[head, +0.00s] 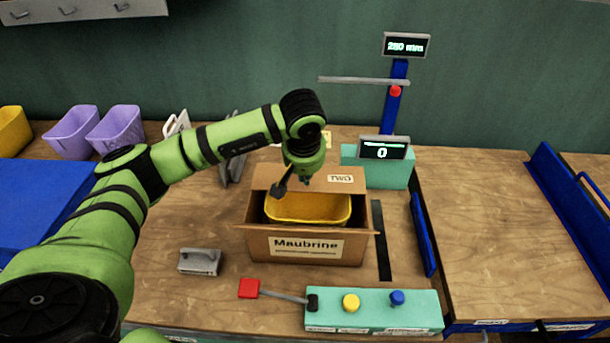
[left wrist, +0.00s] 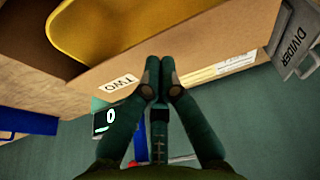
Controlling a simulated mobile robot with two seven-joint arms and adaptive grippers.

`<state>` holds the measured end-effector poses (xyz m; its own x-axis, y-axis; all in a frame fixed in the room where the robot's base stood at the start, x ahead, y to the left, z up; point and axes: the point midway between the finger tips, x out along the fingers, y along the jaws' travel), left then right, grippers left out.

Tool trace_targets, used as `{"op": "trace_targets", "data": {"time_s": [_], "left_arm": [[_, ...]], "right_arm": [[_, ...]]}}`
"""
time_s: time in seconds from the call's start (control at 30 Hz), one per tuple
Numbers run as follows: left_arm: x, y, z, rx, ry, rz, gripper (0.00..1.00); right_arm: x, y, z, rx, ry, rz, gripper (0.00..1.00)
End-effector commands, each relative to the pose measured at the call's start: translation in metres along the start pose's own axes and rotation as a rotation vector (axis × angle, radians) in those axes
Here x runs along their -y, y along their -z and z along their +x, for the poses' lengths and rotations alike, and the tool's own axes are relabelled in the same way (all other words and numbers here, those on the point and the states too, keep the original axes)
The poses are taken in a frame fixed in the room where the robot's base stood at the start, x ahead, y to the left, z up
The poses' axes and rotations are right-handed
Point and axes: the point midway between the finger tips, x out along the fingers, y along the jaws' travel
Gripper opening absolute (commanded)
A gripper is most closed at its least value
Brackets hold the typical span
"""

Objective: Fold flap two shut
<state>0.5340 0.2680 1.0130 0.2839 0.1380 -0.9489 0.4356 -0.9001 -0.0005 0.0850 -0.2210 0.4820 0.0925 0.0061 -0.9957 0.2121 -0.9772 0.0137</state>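The cardboard box (head: 254,245), labelled Maubrine, stands on the bench with a yellow bin (head: 310,222) inside. Flap two (head: 330,181), marked TWO, is on the box's far side and stands raised and open. My left gripper (head: 304,181) is at this flap, left of its label, and hides part of it. In the left wrist view, flap two (left wrist: 190,48) crosses the picture and the left gripper's fingers (left wrist: 159,76) are together over it, beside the TWO label. I see nothing held between them; contact with the flap is unclear. My right gripper is out of view.
A teal display unit (head: 375,172) reading 0 and a blue post (head: 390,115) stand behind. A teal button panel (head: 325,319) and a lever with a red end (head: 249,288) are in front. A grey block (head: 199,262) lies left. Bench at right is clear.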

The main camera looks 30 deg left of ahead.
Motion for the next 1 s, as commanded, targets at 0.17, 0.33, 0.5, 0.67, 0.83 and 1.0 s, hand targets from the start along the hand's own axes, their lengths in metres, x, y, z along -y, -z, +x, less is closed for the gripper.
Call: {"op": "trace_targets", "data": {"time_s": [0.17, 0.33, 0.5, 0.67, 0.83, 1.0], "left_arm": [[0.001, 0.008, -0.027, -0.004, -0.001, -0.005, 0.00], [0.001, 0.007, -0.057, -0.007, -0.003, -0.005, 0.00], [0.000, 0.003, -0.095, -0.006, -0.003, -0.005, 0.00], [0.001, 0.000, -0.121, -0.004, -0.001, -0.005, 0.00], [0.001, -0.002, -0.134, -0.002, 0.001, -0.006, 0.00], [0.001, -0.002, -0.136, 0.000, 0.002, -0.006, 0.00]], "right_arm": [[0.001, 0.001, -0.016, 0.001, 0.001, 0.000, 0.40], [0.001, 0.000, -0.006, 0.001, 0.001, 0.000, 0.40], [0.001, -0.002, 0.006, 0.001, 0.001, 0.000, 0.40], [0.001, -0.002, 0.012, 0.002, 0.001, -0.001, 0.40], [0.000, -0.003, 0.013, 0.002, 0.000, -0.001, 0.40], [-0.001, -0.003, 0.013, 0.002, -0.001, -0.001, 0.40]]}}
